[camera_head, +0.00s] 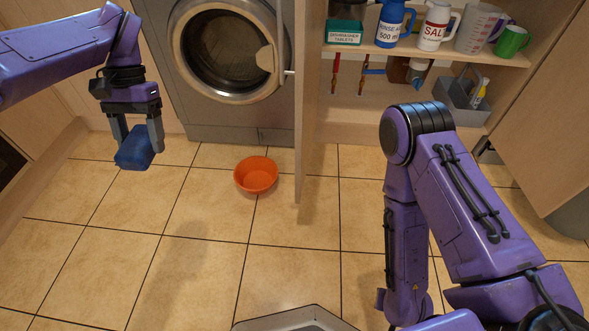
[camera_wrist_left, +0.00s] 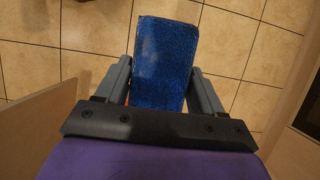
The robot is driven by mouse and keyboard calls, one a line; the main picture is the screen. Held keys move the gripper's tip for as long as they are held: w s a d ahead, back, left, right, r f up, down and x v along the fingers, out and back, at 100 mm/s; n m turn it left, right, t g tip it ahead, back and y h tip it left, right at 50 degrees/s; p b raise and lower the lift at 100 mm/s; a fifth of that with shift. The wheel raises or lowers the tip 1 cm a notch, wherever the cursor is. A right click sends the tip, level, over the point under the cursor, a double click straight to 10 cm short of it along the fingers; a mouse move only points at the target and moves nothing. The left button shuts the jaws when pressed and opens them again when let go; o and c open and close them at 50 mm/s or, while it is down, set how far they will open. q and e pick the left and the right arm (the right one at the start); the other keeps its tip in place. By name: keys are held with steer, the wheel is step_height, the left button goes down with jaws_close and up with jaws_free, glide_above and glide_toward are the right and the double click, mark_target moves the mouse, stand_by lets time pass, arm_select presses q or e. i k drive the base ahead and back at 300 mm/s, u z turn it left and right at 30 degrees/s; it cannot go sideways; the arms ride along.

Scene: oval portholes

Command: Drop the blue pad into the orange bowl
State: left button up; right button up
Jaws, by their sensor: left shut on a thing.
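The blue pad (camera_head: 135,150) is held in my left gripper (camera_head: 138,138), which is shut on it above the tiled floor at the left. In the left wrist view the pad (camera_wrist_left: 165,62) sits between the two fingers of my left gripper (camera_wrist_left: 163,85). The orange bowl (camera_head: 256,174) stands upright on the floor in front of the washing machine, to the right of the pad and apart from it. Its visible inside looks empty. My right arm reaches down at the right, and its gripper cannot be made out.
A washing machine (camera_head: 232,50) stands behind the bowl. An open cupboard door (camera_head: 310,110) stands just right of the bowl. The cupboard shelf (camera_head: 440,52) holds a blue jug (camera_head: 391,24), a salt jug (camera_head: 436,27) and a green mug (camera_head: 511,42). The floor left of the bowl is clear.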

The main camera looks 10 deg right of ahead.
mark_target(256, 182)
steer(key=z, duration=0.25)
steer(key=i, duration=1)
